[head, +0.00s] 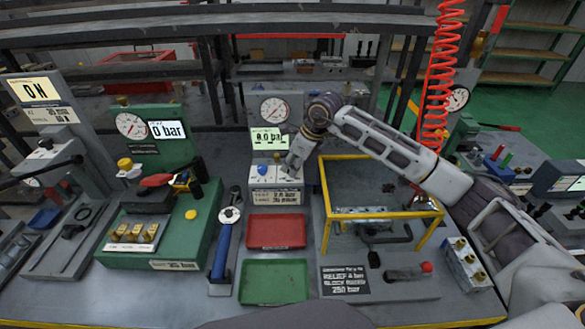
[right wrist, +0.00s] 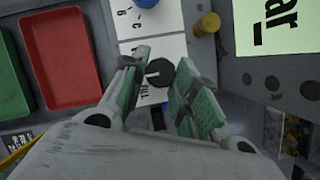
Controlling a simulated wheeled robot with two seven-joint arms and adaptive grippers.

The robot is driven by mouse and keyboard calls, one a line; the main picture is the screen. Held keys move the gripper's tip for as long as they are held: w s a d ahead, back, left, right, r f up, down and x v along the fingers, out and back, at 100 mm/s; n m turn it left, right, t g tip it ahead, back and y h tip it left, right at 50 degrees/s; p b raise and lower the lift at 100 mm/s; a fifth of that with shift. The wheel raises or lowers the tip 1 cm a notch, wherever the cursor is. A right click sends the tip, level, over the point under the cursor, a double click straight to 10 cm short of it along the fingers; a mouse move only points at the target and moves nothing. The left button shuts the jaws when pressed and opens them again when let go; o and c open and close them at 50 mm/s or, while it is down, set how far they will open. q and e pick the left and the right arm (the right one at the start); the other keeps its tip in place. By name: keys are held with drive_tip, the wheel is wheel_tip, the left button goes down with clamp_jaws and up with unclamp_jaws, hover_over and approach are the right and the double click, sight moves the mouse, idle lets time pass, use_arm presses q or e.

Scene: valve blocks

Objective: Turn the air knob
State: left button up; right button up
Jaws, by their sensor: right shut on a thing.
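A black round knob (right wrist: 160,72) with a white pointer line sits on a white labelled panel (right wrist: 175,45) in the right wrist view. Its label is partly hidden, so I cannot read whether it says air. My right gripper (right wrist: 158,88) has its green-padded fingers on either side of this knob, shut on it. In the head view the right gripper (head: 291,166) reaches down to the panel's right part and hides the knob. A blue knob (head: 263,170) is beside it on the same panel. Above it, a display (head: 268,138) reads about 0.0 bar. My left gripper is not in view.
A red tray (head: 276,246) and a green tray (head: 250,284) lie in front of the panel. A yellow frame (head: 322,205) stands close to the right, under my right arm. A round gauge (head: 274,109) is behind. A green valve block (head: 203,222) stands to the left.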

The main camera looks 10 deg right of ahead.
drive_tip(key=n+b, duration=0.1)
drive_tip(key=n, duration=0.1)
drive_tip(key=shift+w+d+n+g, duration=0.1)
drive_tip(key=shift+n+g, duration=0.3)
drive_tip(key=n+g+b, duration=0.1)
drive_tip(key=n, duration=0.2)
drive_tip(key=shift+w+y, duration=0.15)
drive_tip(key=shift+y, duration=0.25)
drive_tip(key=shift+n+g, duration=0.4)
drive_tip(key=shift+n, duration=0.3)
drive_tip(key=shift+w+n+b, duration=0.1)
drive_tip(key=shift+n+b, duration=0.2)
drive_tip(key=shift+n, duration=0.2)
drive_tip(key=shift+n+g, duration=0.3)
drive_tip(key=o, duration=1)
drive_tip(key=shift+w+d+r, duration=0.1)
drive_tip(key=shift+d+r, duration=0.15)
drive_tip(key=shift+r, duration=0.4)
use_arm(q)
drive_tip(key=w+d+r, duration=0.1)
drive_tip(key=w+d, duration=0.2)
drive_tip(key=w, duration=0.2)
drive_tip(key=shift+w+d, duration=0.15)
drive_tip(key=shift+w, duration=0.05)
use_arm(e)
drive_tip(key=v, duration=1)
drive_tip(key=shift+d+r, duration=0.15)
drive_tip(key=shift+r, duration=0.05)
